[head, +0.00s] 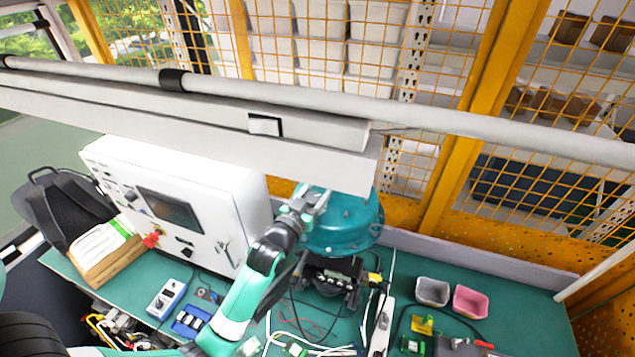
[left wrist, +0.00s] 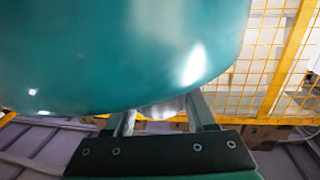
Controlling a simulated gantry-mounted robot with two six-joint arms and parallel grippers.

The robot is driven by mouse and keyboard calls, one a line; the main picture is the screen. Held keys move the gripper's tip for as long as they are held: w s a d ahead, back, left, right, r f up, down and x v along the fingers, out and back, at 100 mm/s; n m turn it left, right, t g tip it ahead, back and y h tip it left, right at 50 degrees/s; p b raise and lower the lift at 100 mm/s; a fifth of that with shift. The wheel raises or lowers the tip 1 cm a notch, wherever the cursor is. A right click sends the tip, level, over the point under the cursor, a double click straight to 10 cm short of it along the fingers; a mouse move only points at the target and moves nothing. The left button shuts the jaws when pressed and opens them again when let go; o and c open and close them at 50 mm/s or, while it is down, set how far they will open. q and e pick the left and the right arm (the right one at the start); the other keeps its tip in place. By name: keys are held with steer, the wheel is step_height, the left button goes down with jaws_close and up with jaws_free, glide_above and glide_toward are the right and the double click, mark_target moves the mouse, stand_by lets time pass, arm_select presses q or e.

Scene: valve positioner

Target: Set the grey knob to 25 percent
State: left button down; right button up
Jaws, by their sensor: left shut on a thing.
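The valve positioner is a large glossy teal rounded housing (head: 345,225) standing behind the bench clutter in the head view. It fills the top of the left wrist view (left wrist: 130,50). My left gripper (head: 314,198) is at the left side of the housing. In the left wrist view its two fingers (left wrist: 163,114) reach up under the housing's edge, shut on a pale grey rounded piece, the grey knob (left wrist: 166,106). The knob is mostly hidden by the housing and fingers, and no scale or pointer can be read. My right gripper is not in view.
A white control cabinet (head: 180,200) with a screen stands left of my left arm. A grey beam (head: 200,113) crosses above the housing. A grey bin (head: 432,292) and a pink bin (head: 470,301) stand to the right. The green bench (head: 540,325) is clear at far right.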

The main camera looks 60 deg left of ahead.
arm_select(q)
steer(key=shift+r+m+t+h, duration=0.1)
steer(key=shift+m+t+h, duration=0.2)
steer(key=shift+h, duration=0.2)
steer(key=shift+m+t+h+b, duration=0.3)
steer(key=shift+m+h, duration=0.1)
steer(key=h+b, duration=0.1)
steer(key=m+t+h+b, duration=0.1)
steer(key=m+h+b, duration=0.1)
steer(key=shift+w+d+f, duration=0.15)
steer(key=shift+d+f, duration=0.15)
steer(key=shift+f, duration=0.1)
steer(key=shift+d+r+m+t+h+b, duration=0.15)
steer(key=shift+m+t+h+b, duration=0.15)
steer(key=shift+m+h+b, duration=0.3)
steer(key=shift+r+h+p, duration=0.2)
steer(key=shift+h+p, duration=0.1)
steer(key=shift+h, duration=0.3)
steer(key=h+p, duration=0.1)
steer(key=m+h+p, duration=0.1)
steer(key=p, duration=0.1)
steer(key=m+p, duration=0.1)
steer(key=p, duration=0.1)
steer(key=shift+w+d+r+t+h, duration=0.1)
steer(key=shift+d+r+t+h, duration=0.2)
steer(key=shift+d+h, duration=0.1)
steer(key=shift+d+f+m+h+p, duration=0.1)
steer(key=shift+f+m+h+p, duration=0.35)
steer(key=shift+p, duration=0.2)
